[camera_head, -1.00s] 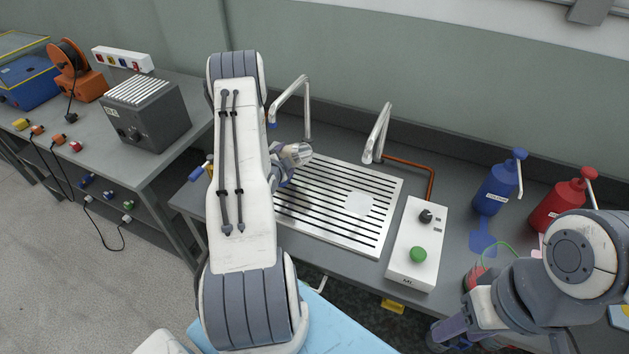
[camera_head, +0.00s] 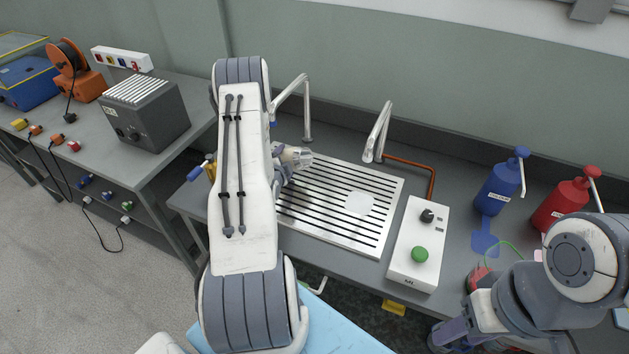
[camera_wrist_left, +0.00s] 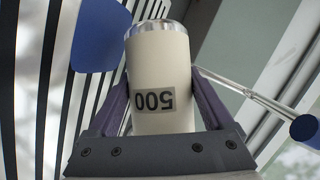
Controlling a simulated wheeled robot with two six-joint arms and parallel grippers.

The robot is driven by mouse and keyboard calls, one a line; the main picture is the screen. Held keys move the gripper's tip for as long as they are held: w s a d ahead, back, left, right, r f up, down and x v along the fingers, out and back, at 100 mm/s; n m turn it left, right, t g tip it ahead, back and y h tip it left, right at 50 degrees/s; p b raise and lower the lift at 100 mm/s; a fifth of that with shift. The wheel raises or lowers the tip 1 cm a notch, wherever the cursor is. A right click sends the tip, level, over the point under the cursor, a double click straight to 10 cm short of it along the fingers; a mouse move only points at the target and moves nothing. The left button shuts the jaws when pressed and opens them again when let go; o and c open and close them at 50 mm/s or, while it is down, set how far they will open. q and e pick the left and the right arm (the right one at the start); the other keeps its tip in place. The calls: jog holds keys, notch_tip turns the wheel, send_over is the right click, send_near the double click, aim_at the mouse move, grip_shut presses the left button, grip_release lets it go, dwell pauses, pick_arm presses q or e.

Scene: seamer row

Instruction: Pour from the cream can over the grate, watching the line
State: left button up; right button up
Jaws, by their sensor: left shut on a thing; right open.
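The cream can (camera_wrist_left: 158,75), with a metal rim and a "500" label that reads upside down, is between the fingers of my left gripper (camera_wrist_left: 158,92) in the left wrist view. The gripper is shut on it. In the head view the can's metal end (camera_head: 304,158) shows past my left arm, over the left back part of the slotted grate (camera_head: 392,215). The can looks tipped over; its contents are hidden. A pale round patch (camera_head: 360,203) lies on the grate. My right gripper (camera_head: 455,332) is open at the lower right, partly hidden by its wrist.
Two bent metal spouts (camera_head: 378,130) rise behind the grate. A white control box (camera_head: 418,243) with a green button stands right of it. Blue (camera_head: 498,188) and red (camera_head: 563,204) pump bottles stand farther right. A grey box (camera_head: 146,115) sits on the left bench.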

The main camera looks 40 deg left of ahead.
aim_at(291, 157)
pick_arm(q)
jog(key=shift+f, duration=0.2)
jog(key=shift+m+y+b, duration=0.55)
jog(key=shift+m+y, duration=0.05)
jog(key=shift+m, duration=0.2)
dwell(0.4)
jog(key=shift+w+d+r+m+t+y+b, duration=0.1)
jog(key=shift+d+r+m+t+y+b, duration=0.2)
jog(key=shift+d+r+m+y+b, duration=0.3)
dwell(0.5)
jog(key=shift+d+r+m+t+y+b, duration=0.15)
jog(key=shift+r+m+y+b, duration=0.1)
jog(key=shift+r+m+b, duration=0.3)
jog(key=shift+d+r+m+t+y+b, duration=0.15)
jog(key=shift+r+m+y+b, duration=0.1)
jog(key=shift+r+m+b, duration=0.25)
dwell(0.9)
jog(key=shift+w+d+r+m+t+y+b, duration=0.1)
jog(key=shift+d+r+m+t+y+b, duration=0.15)
jog(key=shift+r+m+b, duration=0.25)
jog(key=shift+d+r+m+t+y+b, duration=0.15)
jog(key=shift+d+r+m+y+b, duration=0.1)
jog(key=shift+r+b, duration=0.3)
dwell(1.1)
